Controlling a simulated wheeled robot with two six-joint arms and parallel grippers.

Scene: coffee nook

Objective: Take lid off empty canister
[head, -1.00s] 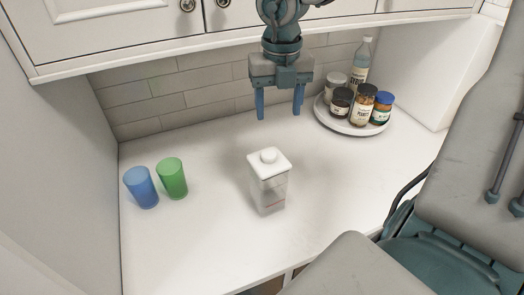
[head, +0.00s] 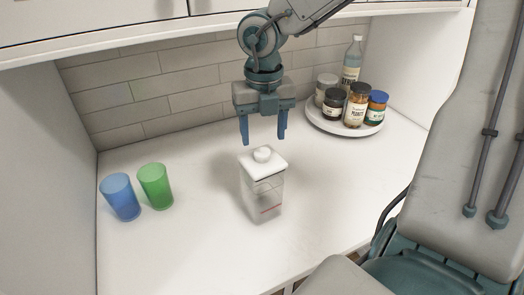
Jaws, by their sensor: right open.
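The canister (head: 262,201) is a clear, square container with a red mark low on its front. It stands upright near the middle of the counter and looks empty. Its white lid (head: 263,164) with a round knob (head: 262,154) sits on top. My right gripper (head: 264,141) points down just above the knob, with its blue fingers spread and nothing between them. It looks slightly behind or above the lid; I cannot tell the exact gap. My left gripper is not in view.
A blue cup (head: 120,197) and a green cup (head: 155,187) stand on the counter (head: 190,255) at left. A round white tray (head: 340,129) with several jars and a bottle (head: 352,62) stands at back right. Cabinets (head: 90,22) hang overhead.

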